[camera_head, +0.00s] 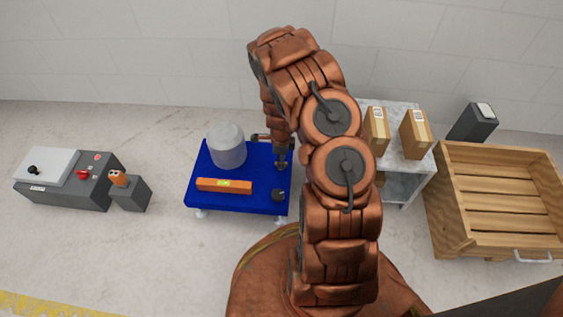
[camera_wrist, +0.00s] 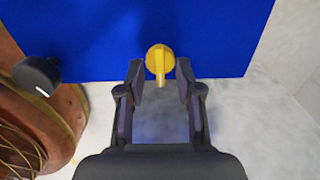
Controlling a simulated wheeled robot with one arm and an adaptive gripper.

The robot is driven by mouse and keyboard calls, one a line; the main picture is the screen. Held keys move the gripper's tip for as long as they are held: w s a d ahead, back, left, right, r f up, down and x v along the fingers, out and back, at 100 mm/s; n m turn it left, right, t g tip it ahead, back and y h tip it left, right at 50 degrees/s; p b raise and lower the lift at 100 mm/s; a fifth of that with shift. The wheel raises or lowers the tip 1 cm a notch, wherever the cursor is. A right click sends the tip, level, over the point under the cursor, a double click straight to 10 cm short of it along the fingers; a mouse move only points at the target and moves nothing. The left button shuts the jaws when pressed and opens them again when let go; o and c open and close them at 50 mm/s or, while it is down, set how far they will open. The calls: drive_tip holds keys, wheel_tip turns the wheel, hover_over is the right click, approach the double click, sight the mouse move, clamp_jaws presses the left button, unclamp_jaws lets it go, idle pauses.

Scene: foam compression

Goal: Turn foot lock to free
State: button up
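A yellow knob with a short lever (camera_wrist: 160,62), which looks like the foot lock, sits at the edge of the blue cart top (camera_wrist: 120,35) in the wrist view. Its lever points toward the bottom of that picture. My gripper (camera_wrist: 160,72) is open, with one finger on each side of the knob and gaps between. In the head view my gripper (camera_head: 283,160) points down over the right part of the blue cart (camera_head: 205,185). I cannot make out the yellow knob there. A black knob with a white mark (camera_wrist: 38,75) is to the left in the wrist view.
The cart carries a translucent cylinder (camera_head: 227,148) and an orange bar (camera_head: 224,185). A grey control box (camera_head: 70,190) and an orange-handled holder (camera_head: 130,192) stand left. A shelf with cartons (camera_head: 414,135) and a wooden crate (camera_head: 505,195) stand right.

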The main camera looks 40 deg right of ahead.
drive_tip(key=shift+f, duration=0.3)
drive_tip(key=shift+c, duration=0.2)
clamp_jaws()
